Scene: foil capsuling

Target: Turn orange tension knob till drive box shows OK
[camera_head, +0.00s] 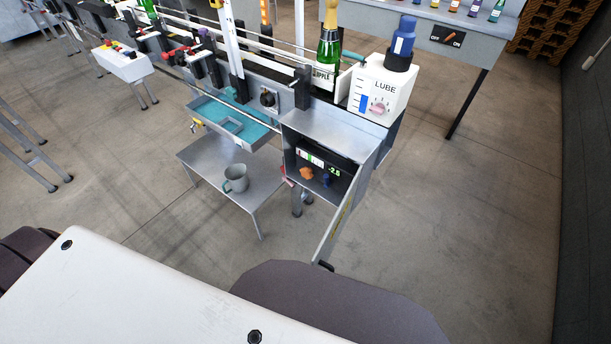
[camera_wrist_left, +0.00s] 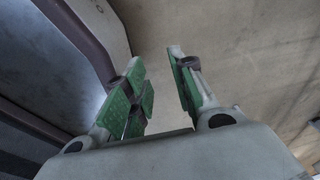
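The drive box (camera_head: 302,133) hangs at the end of the line in the head view, with its door (camera_head: 338,226) swung open toward me. Inside, the orange tension knob (camera_head: 306,173) sits at the lower left, below a lit display (camera_head: 312,161) with a green mark and a reading that looks like -2.5. A blue knob (camera_head: 326,180) is to its right. My left gripper (camera_wrist_left: 160,93) shows only in the left wrist view, with its green-padded fingers apart and nothing between them, above bare floor. My right gripper is not in view.
A low grey table (camera_head: 205,158) with a grey mug (camera_head: 236,179) stands left of the drive box. A white LUBE unit (camera_head: 380,90) and a green bottle (camera_head: 329,45) are above it. Floor right of the open door is clear.

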